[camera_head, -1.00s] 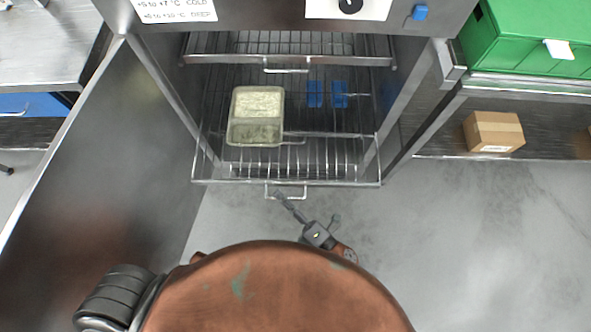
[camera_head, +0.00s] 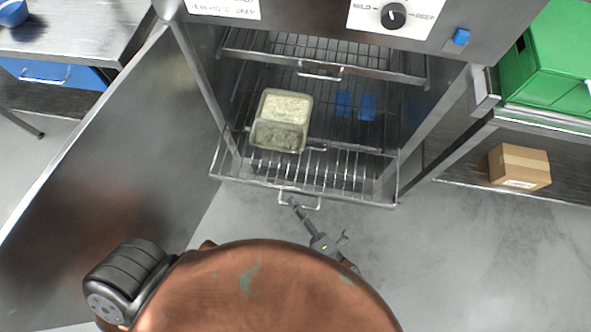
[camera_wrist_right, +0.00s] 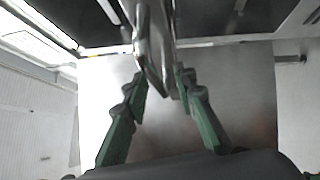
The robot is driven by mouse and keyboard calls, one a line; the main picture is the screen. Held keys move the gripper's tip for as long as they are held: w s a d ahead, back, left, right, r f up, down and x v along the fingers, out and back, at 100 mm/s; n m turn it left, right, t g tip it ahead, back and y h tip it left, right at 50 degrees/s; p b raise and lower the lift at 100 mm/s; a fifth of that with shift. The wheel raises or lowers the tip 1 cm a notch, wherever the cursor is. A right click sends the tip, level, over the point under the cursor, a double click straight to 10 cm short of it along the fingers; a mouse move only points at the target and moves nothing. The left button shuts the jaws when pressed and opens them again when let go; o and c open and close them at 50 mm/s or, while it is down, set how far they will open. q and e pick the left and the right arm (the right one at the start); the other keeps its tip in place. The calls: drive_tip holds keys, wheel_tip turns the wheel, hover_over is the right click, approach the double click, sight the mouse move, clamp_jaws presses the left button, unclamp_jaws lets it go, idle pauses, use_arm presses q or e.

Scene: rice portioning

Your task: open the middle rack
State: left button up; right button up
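The metal cabinet (camera_head: 202,80) is open at the front and holds wire racks. The lower of the two racks I can make out (camera_head: 385,200) sticks out past the cabinet front, with a wire handle (camera_head: 312,207) on its front edge. An upper rack (camera_head: 400,76) with its own handle (camera_head: 320,76) sits further in. Whether another rack lies below is unclear. My right gripper (camera_head: 294,205) is at the lower handle. In the right wrist view its fingers (camera_wrist_right: 161,82) close on either side of the metal handle (camera_wrist_right: 156,50). My left gripper is out of view.
A two-part container of pale food (camera_head: 282,120) and blue items (camera_head: 355,104) show inside the cabinet. The open door (camera_head: 110,160) stands at left. A green crate (camera_head: 545,65) and a cardboard box (camera_head: 520,167) are on shelves at right. The floor at right is clear.

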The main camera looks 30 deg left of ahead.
drive_tip(key=v, duration=1.2)
idle(0.4)
